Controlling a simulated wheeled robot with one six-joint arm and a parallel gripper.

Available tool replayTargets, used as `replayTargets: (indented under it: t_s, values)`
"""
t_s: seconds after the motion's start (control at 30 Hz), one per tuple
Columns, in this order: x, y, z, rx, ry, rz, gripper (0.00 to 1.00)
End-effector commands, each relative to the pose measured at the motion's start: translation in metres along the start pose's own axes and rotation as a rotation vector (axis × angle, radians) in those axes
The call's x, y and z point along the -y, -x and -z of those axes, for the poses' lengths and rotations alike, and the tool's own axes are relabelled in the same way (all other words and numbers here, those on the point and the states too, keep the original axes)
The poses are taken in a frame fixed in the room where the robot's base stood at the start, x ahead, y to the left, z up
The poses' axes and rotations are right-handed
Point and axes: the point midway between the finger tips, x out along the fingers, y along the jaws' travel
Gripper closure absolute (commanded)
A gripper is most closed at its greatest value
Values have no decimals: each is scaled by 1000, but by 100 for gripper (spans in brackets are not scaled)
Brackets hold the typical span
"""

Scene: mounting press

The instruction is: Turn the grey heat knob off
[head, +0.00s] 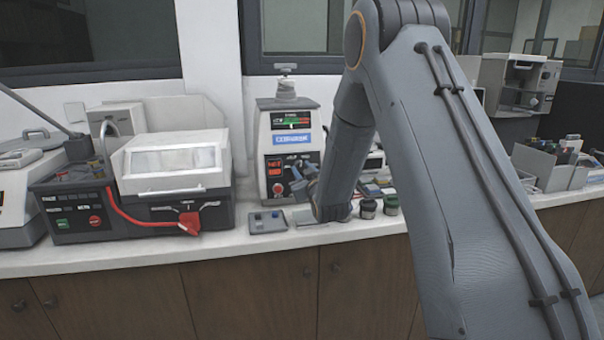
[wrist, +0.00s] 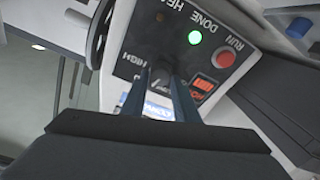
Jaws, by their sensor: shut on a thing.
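The mounting press (head: 284,120) stands upright on the counter in the middle of the head view, a white box with a dark control panel. In the wrist view its panel (wrist: 190,25) is tilted and close. The grey heat knob (wrist: 166,74) sits on this panel near the word HIGH. My gripper (wrist: 163,78) reaches the panel with one finger on each side of the knob and is shut on it. The fingers hide part of the knob, and I cannot tell its pointer's setting. In the head view my gripper (head: 299,181) is small at the press front.
A white-lidded machine with a red handle (head: 189,222) stands left. A small grey tray (head: 268,221) and jars (head: 368,209) stand near my wrist.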

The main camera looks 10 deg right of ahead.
Motion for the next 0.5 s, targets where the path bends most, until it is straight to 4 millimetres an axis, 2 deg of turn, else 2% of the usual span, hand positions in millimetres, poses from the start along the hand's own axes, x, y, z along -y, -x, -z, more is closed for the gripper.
replayTargets:
  t_s: [0.5]
  values:
    - [-2, 0, -1, -1, 484, 87, 95]
